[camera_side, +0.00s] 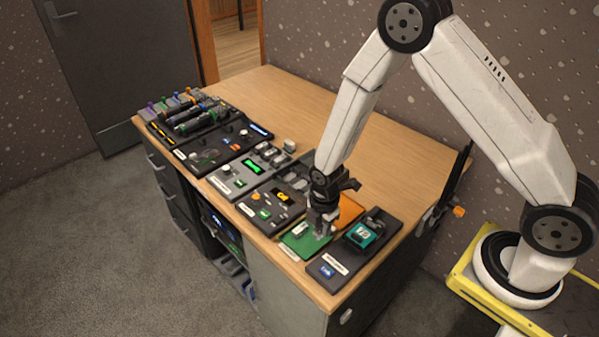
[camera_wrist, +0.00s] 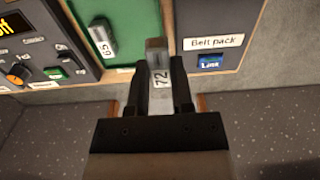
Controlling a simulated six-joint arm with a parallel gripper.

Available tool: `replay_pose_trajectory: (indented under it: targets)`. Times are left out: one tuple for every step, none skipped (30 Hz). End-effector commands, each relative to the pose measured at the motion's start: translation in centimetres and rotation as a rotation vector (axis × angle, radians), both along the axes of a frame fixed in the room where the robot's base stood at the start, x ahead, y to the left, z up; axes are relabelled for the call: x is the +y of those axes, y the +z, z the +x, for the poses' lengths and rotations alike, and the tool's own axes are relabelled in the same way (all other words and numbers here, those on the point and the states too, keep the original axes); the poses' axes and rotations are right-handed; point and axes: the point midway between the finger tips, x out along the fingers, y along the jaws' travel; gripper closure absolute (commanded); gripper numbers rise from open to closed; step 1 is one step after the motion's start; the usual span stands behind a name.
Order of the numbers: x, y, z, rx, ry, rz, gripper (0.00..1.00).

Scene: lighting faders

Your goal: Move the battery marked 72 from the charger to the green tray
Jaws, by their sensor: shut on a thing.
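My gripper (camera_side: 320,230) points down at the green tray (camera_side: 293,246) and is shut on a pale grey battery (camera_wrist: 159,76) marked 72. In the wrist view the battery stands between the two fingers (camera_wrist: 160,88), its label facing the camera, near the right edge of the green tray (camera_wrist: 130,14). I cannot tell whether its end touches the tray. Another grey battery (camera_wrist: 102,38), marked 65, lies in the tray left of the held one. Which unit is the charger is unclear in the side view.
Right of the tray is a dark belt pack panel (camera_side: 327,269) with a teal device (camera_side: 361,236) on it. An orange tray (camera_side: 349,210) is behind the gripper. Control panels (camera_side: 270,208) line the desk's front to the left. The rear desk top (camera_side: 290,105) is clear.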

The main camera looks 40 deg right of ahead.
Motion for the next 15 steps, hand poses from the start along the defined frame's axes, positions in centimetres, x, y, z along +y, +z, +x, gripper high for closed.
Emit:
replay_pose_trajectory:
  targets:
    - [0.0, -0.6, 0.4, 0.001, 0.000, 0.000, 1.00]
    - [0.0, -0.9, 0.6, 0.002, 0.000, 0.000, 1.00]
    - [0.1, -1.2, 0.9, 0.001, 0.000, 0.000, 1.00]
    - [0.1, -1.5, 1.1, 0.001, 0.000, 0.000, 1.00]
    - [0.1, -1.7, 1.3, 0.001, 0.000, 0.000, 1.00]
    - [0.1, -1.9, 1.5, 0.000, 0.000, 0.000, 1.00]
    - [0.1, -2.0, 1.6, 0.000, 0.000, 0.000, 1.00]
    - [0.1, -2.1, 1.7, 0.000, 0.000, 0.000, 1.00]
    - [0.2, -2.2, 1.8, 0.000, 0.000, 0.000, 1.00]
    - [0.2, -2.3, 1.9, 0.000, 0.000, 0.000, 1.00]
    - [0.2, -2.3, 1.9, 0.000, 0.000, 0.000, 1.00]
    - [0.2, -2.3, 1.9, 0.000, 0.000, 0.000, 1.00]
    - [0.2, -2.3, 1.9, 0.000, 0.000, 0.000, 1.00]
    - [0.2, -2.3, 1.9, 0.000, 0.000, 0.000, 1.00]
    - [0.2, -2.3, 1.9, 0.000, 0.000, 0.000, 1.00]
